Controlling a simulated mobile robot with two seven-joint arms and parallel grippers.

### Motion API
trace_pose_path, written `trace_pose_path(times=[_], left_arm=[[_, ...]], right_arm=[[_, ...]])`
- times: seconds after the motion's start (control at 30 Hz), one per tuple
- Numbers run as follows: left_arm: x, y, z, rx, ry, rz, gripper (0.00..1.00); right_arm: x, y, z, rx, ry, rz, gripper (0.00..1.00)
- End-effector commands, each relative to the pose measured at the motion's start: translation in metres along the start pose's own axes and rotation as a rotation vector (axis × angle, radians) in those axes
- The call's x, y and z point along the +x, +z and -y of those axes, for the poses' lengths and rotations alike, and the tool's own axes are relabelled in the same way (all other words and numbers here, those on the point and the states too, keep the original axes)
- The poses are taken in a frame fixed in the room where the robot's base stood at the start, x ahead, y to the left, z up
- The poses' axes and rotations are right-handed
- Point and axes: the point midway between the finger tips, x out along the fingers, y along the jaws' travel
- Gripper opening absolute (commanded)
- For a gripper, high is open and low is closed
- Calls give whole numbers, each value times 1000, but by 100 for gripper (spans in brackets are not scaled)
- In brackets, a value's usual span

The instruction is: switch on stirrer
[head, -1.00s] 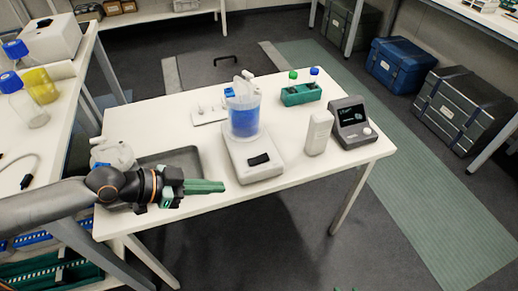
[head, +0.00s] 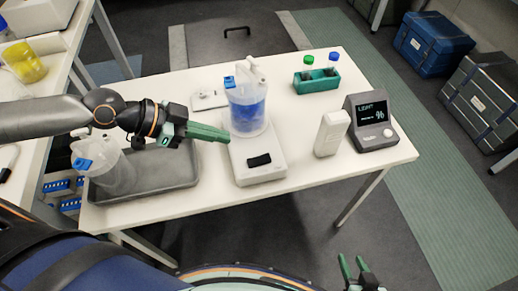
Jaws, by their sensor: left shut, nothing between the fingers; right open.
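The stirrer (head: 262,176) is a white flat unit on the table with a black rocker switch (head: 259,160) on its front part. A clear vessel of blue liquid (head: 247,112) stands on its rear part. My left gripper (head: 228,137) is shut and empty, with its green fingers pointing right. In the picture its tips are just left of the vessel's lower part, above and left of the switch; I cannot tell whether they touch anything. My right gripper (head: 356,264) is open and empty at the bottom right, in front of the table.
A grey tray (head: 165,184) holds a second clear vessel (head: 108,165) at the table's left. A white bottle (head: 331,134) and a grey display box (head: 371,124) reading LIGHT stand to the right. A green rack (head: 316,82) with two capped tubes is behind. The table's front right is clear.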

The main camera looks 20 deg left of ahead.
Motion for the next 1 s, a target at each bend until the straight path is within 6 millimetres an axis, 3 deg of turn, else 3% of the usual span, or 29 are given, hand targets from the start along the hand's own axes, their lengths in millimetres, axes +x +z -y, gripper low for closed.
trace_pose_path(times=[0.37, 1.0], left_arm=[[18, 0, 0, -1, 3, -8, 0], [99, -1, 0, -2, 2, -5, 0]], right_arm=[[4, 3, -1, -1, 0, 2, 44], [9, -5, 3, -5, -10, -13, 44]])
